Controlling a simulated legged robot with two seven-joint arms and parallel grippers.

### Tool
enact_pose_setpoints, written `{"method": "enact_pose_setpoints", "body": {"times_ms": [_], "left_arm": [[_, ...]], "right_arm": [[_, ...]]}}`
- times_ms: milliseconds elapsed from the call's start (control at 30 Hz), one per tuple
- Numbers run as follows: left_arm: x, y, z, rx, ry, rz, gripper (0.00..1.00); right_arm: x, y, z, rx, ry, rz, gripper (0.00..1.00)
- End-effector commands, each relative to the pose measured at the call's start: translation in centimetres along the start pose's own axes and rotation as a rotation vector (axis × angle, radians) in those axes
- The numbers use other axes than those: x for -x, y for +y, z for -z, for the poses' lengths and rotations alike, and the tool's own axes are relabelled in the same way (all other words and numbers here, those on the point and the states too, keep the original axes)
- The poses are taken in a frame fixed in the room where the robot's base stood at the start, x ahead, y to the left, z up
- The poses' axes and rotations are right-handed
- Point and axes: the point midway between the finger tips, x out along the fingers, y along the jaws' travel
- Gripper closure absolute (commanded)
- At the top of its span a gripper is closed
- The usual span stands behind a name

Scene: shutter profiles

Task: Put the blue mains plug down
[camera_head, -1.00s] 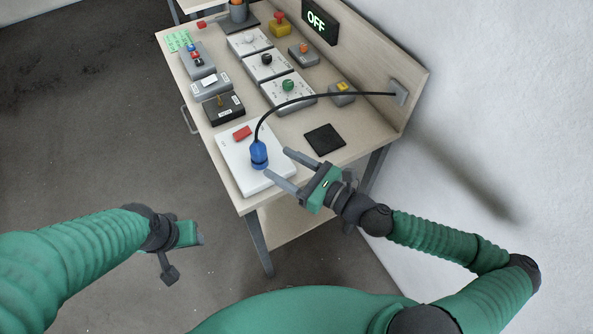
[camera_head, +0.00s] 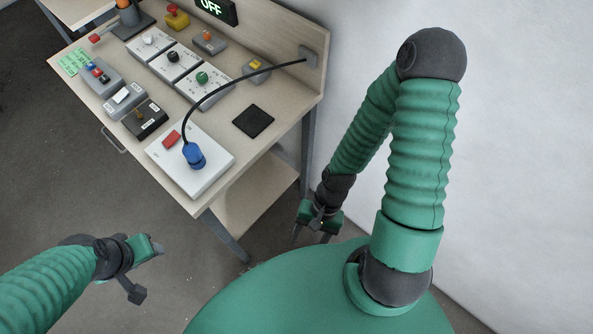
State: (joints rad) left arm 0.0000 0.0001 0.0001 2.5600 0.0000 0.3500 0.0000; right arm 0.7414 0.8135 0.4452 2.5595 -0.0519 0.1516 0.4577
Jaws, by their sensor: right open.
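The blue mains plug (camera_head: 194,156) stands on the white board (camera_head: 213,171) at the near end of the workbench. Its black cable (camera_head: 232,78) arcs up and back to a wall socket (camera_head: 309,57) on the bench's back panel. No gripper touches the plug. My right gripper (camera_head: 313,236) is open and empty, pointing down, off the bench to the right of and below the plug.
A black square pad (camera_head: 253,121) lies to the right. Several switch boxes and dial panels fill the bench further back, under a lit OFF sign (camera_head: 215,8). The floor in front is clear.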

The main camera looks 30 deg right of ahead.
Motion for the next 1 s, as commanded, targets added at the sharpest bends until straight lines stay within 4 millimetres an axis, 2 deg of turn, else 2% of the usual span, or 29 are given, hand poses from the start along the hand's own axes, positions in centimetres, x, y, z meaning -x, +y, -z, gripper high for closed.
{"method": "enact_pose_setpoints", "body": {"times_ms": [33, 133, 200, 333, 467, 1000], "left_arm": [[0.0, 0.0, 0.0, 0.000, 0.000, 0.000, 0.51], [0.0, 0.0, 0.0, 0.000, 0.000, 0.000, 0.51], [0.0, 0.0, 0.0, 0.000, 0.000, 0.000, 0.51], [0.0, 0.0, 0.0, 0.000, 0.000, 0.000, 0.51], [0.0, 0.0, 0.0, 0.000, 0.000, 0.000, 0.51], [0.1, 0.0, 0.0, 0.000, 0.000, 0.000, 0.51]], "right_arm": [[2.4, 0.2, 2.0, 0.132, 0.103, -0.081, 0.42], [8.1, -1.4, 4.7, 0.387, 0.283, -0.192, 0.42], [11.8, -3.7, 5.2, 0.540, 0.389, -0.227, 0.42], [16.4, -7.2, 4.5, 0.735, 0.512, -0.236, 0.42], [17.9, -8.5, 4.0, 0.802, 0.551, -0.230, 0.42], [18.1, -8.6, 3.9, 0.802, 0.552, -0.230, 0.42]]}}
